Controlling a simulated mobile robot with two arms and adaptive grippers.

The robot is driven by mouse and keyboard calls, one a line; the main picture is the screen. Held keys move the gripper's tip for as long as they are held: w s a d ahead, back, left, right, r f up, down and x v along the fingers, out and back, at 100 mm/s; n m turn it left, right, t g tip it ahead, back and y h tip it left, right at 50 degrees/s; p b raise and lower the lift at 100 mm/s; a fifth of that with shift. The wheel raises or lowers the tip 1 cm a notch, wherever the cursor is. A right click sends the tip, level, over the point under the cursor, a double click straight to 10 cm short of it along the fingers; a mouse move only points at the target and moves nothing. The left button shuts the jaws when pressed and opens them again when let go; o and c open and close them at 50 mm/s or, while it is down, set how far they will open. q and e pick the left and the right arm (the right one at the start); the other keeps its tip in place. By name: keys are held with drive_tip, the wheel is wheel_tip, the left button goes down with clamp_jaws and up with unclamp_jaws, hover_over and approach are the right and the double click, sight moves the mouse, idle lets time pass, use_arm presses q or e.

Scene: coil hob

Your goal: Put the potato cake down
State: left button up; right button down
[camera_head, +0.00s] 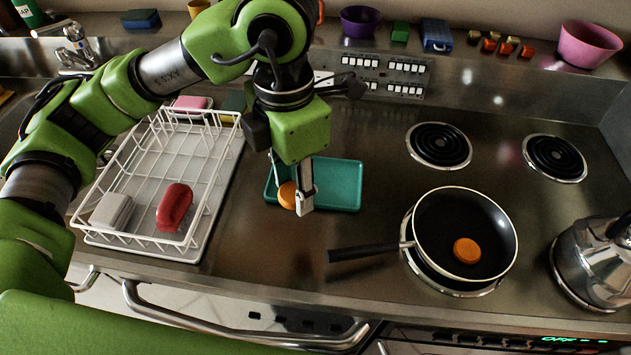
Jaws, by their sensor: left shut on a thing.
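My left gripper (293,197) points down over the left part of a teal tray (338,184). It is shut on an orange round potato cake (287,194), partly hidden by the finger. I cannot tell whether the cake touches the tray. A second orange potato cake (467,251) lies in the black frying pan (438,225) on the front left coil, the pan's handle pointing left. My right gripper is not in view.
A white dish rack (150,160) with a red item (174,207) and a pale item (112,210) stands left of the tray. A metal kettle (597,265) is at the right edge. Two bare coils (439,146) lie behind the pan. Bowls and small blocks line the back ledge.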

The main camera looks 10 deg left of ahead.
use_arm(q)
drive_tip(key=shift+w+n, duration=0.3)
drive_tip(key=shift+w, duration=0.1)
drive_tip(key=w+a+f+p, duration=0.1)
drive_tip(key=w+f, duration=0.1)
drive_tip(key=w, duration=0.2)
drive_tip(key=w+a+f+p, duration=0.1)
drive_tip(key=w+f, duration=0.2)
drive_tip(key=w+a+f+p, duration=0.1)
drive_tip(key=w+f, duration=0.2)
drive_tip(key=w, duration=0.1)
drive_tip(key=shift+w+a+f+p, duration=0.2)
drive_tip(key=shift+w+p, duration=0.1)
drive_tip(key=shift+p, duration=0.1)
drive_tip(key=shift+w+f, duration=0.15)
drive_tip(key=shift+f, duration=0.05)
drive_tip(key=f, duration=0.1)
drive_tip(key=f+p, duration=0.2)
drive_tip(key=shift+w+a+f, duration=0.15)
drive_tip(key=shift+w+f, duration=0.2)
drive_tip(key=shift+f, duration=0.45)
drive_tip(key=o, duration=1)
drive_tip(key=shift+r, duration=0.1)
